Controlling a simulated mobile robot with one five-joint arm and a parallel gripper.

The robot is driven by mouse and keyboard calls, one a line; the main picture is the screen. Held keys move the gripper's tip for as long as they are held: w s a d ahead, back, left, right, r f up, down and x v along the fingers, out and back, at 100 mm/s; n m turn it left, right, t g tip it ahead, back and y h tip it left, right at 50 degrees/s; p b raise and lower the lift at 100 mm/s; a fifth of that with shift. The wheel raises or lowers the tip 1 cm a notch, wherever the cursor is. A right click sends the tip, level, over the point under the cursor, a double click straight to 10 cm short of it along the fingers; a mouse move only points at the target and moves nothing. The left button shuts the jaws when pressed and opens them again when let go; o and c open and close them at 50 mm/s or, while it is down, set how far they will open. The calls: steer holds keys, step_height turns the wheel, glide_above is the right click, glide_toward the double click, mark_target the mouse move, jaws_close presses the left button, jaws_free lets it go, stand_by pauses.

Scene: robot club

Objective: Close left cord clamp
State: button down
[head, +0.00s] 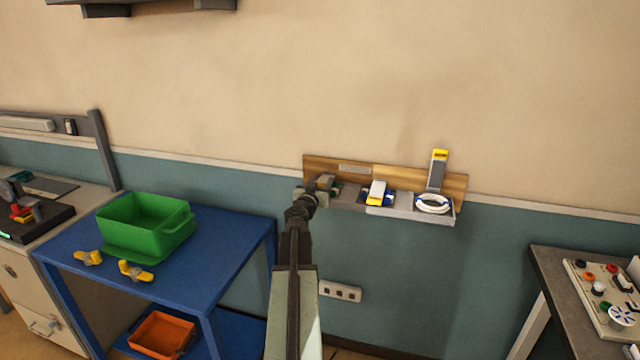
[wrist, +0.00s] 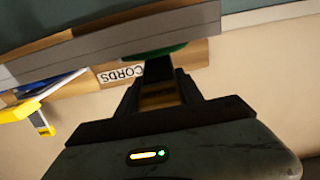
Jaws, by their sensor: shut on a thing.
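The cord rack (head: 410,212) is a grey tray on a wooden backboard low on the wall. My gripper (head: 326,183) is at its left end, where the left cord clamp is mostly hidden behind it. In the wrist view, my gripper (wrist: 157,72) is shut on the left clamp's lever (wrist: 160,95), whose yellowish part shows between the fingers. A bit of green cord (wrist: 160,53) shows beyond the fingertips. The middle clamp (head: 377,191), white and yellow, lies low over blue cord. The right clamp (head: 438,168) stands upright behind a white cord coil (head: 433,204).
A blue table (head: 215,265) with a green bin (head: 148,225) and two yellow pieces stands at left. A grey workbench (head: 560,300) is at right. The wall in front between them is mostly clear.

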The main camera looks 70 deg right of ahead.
steer(key=shift+a+f+b, duration=0.2)
steer(key=shift+f+b, duration=0.55)
steer(key=shift+f, duration=0.45)
steer(key=shift+r, duration=0.15)
steer(key=c, duration=0.8)
jaws_free()
steer(key=shift+o, duration=0.2)
steer(key=a, duration=0.7)
steer(key=shift+s+a, duration=0.25)
steer(key=shift+a, duration=0.15)
steer(key=shift+w, duration=0.1)
